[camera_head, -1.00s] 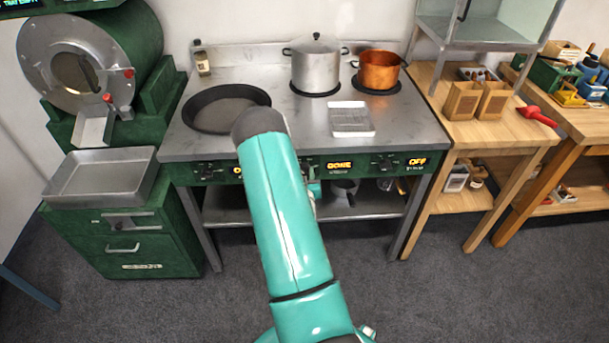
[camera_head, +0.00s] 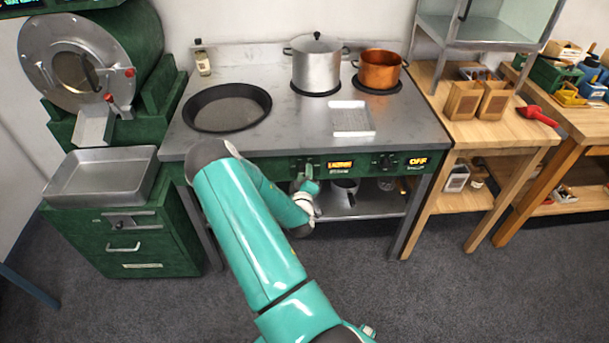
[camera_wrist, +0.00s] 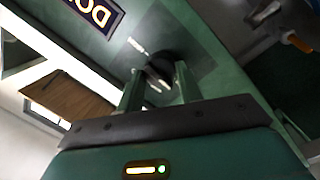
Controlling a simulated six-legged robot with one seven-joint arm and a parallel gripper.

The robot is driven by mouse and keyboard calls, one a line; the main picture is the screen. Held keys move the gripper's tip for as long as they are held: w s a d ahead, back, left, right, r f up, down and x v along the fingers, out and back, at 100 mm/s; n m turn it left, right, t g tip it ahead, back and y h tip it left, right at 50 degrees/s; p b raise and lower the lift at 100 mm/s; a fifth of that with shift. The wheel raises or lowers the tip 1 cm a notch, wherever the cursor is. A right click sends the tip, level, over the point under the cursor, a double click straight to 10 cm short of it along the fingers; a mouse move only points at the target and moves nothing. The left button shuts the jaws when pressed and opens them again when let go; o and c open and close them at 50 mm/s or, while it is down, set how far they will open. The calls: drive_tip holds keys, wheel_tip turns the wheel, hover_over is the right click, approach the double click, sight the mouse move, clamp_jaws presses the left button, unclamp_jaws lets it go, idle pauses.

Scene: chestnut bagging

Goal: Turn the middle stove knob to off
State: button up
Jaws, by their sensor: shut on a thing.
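The stove's green front panel carries the middle knob (camera_wrist: 160,68), which is dark and round in the wrist view. My gripper (camera_wrist: 158,78) is shut on the middle knob, with one finger on each side of it. In the head view my gripper (camera_head: 304,180) is at the panel, just left of and below the middle display (camera_head: 340,165); the knob is hard to make out there. The middle display is lit, but its text is blurred in the head view. Part of a lit display reading "DO" shows in the wrist view (camera_wrist: 95,12). The right display (camera_head: 417,161) reads OFF.
A lower shelf (camera_head: 365,205) lies beneath the panel. A wooden table (camera_head: 485,133) stands to the right.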

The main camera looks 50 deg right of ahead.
idle(0.4)
drive_tip(key=o, duration=1)
drive_tip(key=v, duration=1.4)
